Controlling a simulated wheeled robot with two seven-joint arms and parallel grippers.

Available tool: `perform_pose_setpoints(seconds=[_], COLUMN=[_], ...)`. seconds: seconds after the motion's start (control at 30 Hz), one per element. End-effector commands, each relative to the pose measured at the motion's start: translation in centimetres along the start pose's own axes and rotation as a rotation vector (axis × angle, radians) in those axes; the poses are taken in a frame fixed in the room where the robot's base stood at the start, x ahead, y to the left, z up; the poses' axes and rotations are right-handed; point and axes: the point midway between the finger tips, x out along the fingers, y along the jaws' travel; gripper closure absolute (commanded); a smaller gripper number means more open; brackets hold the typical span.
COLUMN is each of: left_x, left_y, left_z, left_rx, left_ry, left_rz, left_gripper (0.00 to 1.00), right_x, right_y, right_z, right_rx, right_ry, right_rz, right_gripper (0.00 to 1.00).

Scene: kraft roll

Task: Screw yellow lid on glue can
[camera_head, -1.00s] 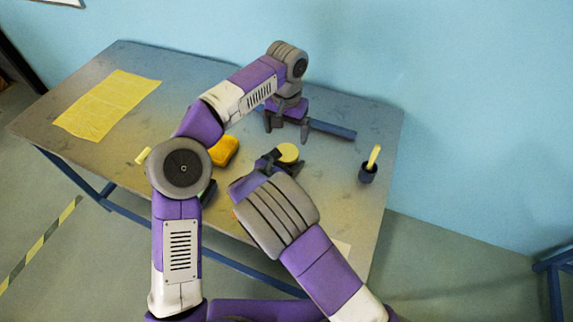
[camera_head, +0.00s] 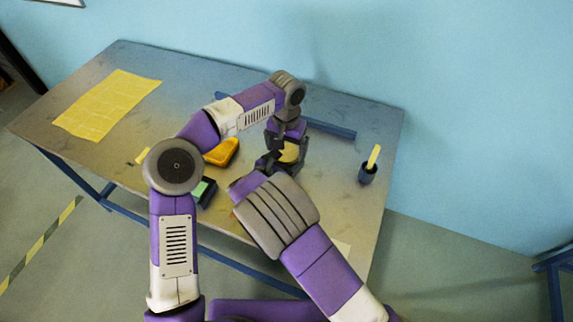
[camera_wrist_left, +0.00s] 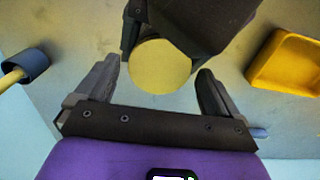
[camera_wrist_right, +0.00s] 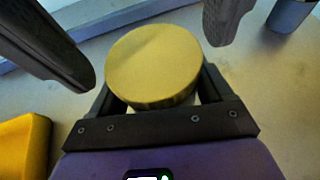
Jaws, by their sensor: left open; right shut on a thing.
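The round yellow lid (camera_head: 291,152) sits on top of the glue can, which is almost wholly hidden. In the right wrist view the lid (camera_wrist_right: 153,65) covers the can, and only a pale sliver of its body shows beneath. My right gripper (camera_head: 274,163) is shut on the can below the lid. My left gripper (camera_head: 286,146) is open, with its fingers on either side of the lid. In the left wrist view the lid (camera_wrist_left: 160,67) lies between and beyond the fingertips, with gaps on both sides. I cannot tell whether the lid is threaded on.
A dark cup (camera_head: 367,175) with a yellow-handled tool stands to the right. A yellow-orange tray (camera_head: 222,152) and a green-and-black item (camera_head: 205,190) lie left of the grippers. A yellow sheet (camera_head: 107,105) is at the table's left. A blue bar (camera_head: 330,130) lies behind.

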Motion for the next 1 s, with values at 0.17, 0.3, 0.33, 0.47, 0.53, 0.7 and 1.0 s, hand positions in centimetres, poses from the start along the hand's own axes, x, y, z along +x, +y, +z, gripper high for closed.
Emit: perform_pose_setpoints(seconds=[0.17, 0.3, 0.33, 0.47, 0.53, 0.7, 1.0], left_x=[0.64, 0.64, 0.64, 0.63, 0.62, 0.61, 0.58], left_y=[0.01, 0.00, 0.01, 0.00, 0.01, -0.01, 0.00], left_z=[0.02, 0.01, 0.01, 0.01, 0.01, 0.01, 0.00], left_rx=[0.001, 0.001, 0.001, 0.001, 0.001, 0.001, 0.145], left_ry=[0.000, 0.001, 0.001, 0.001, 0.001, 0.001, 0.001], left_rz=[0.000, 0.000, 0.000, 0.000, 0.000, 0.000, -0.001], left_gripper=[0.04, 0.04, 0.04, 0.17, 0.27, 0.53, 0.62], right_x=[-0.01, -0.01, -0.01, -0.01, -0.01, 0.00, 0.00], right_y=[0.02, 0.01, 0.01, 0.01, 0.01, 0.01, 0.00], right_z=[0.07, 0.07, 0.07, 0.07, 0.07, 0.06, 0.07], right_rx=[0.001, 0.001, 0.001, 0.001, 0.001, 0.001, 0.001], right_ry=[-0.001, -0.001, -0.001, -0.001, -0.001, -0.001, -0.001], right_rz=[0.000, 0.000, 0.000, 0.000, 0.000, 0.000, 0.000], right_gripper=[1.00, 1.00, 1.00, 1.00, 1.00, 1.00, 1.00])
